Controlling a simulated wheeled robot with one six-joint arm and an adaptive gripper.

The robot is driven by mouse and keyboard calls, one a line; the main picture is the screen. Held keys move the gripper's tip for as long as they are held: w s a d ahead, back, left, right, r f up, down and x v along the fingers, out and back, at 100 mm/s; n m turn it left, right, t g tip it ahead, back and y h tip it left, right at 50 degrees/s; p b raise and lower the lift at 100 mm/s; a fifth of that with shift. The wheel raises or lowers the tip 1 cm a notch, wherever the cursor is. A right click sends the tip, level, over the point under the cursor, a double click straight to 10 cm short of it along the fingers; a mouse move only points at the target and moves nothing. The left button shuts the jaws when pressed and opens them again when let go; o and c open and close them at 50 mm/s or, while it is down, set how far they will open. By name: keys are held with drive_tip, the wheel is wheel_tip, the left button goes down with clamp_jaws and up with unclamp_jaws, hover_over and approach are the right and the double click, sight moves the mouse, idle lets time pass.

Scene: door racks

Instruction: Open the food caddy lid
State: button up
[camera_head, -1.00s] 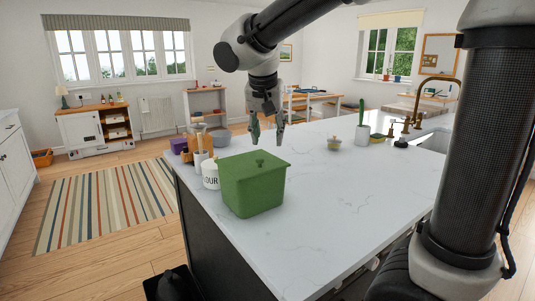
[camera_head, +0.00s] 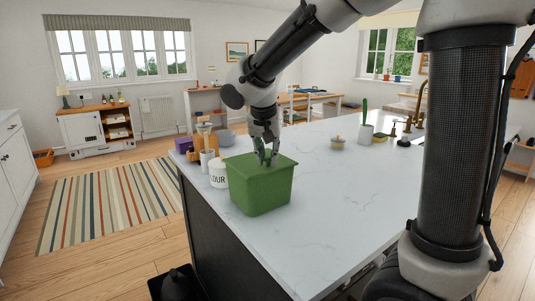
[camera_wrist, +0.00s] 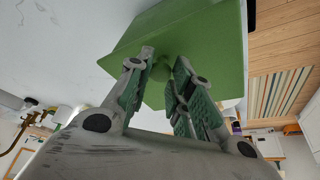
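The green food caddy (camera_head: 258,190) stands on the white island counter near its left edge. Its flat lid (camera_wrist: 206,30) looks shut, and a small round green knob (camera_wrist: 162,70) sits on it. My gripper (camera_head: 267,162) points down at the lid. In the wrist view the two green-padded fingers of my gripper (camera_wrist: 164,58) are apart, with the knob between or just beyond their tips. I cannot tell whether either finger touches the knob. In the head view the fingers hide most of the knob.
A white flour jar (camera_head: 217,174) stands close to the caddy's left. Behind it are a utensil pot (camera_head: 207,158), a purple box (camera_head: 184,145) and a grey bowl (camera_head: 226,138). The counter (camera_head: 340,195) to the right is clear up to a small lidded pot (camera_head: 337,142).

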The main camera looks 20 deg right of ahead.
clamp_jaws()
drive_tip(key=shift+w+r, duration=0.1)
drive_tip(key=shift+r, duration=0.05)
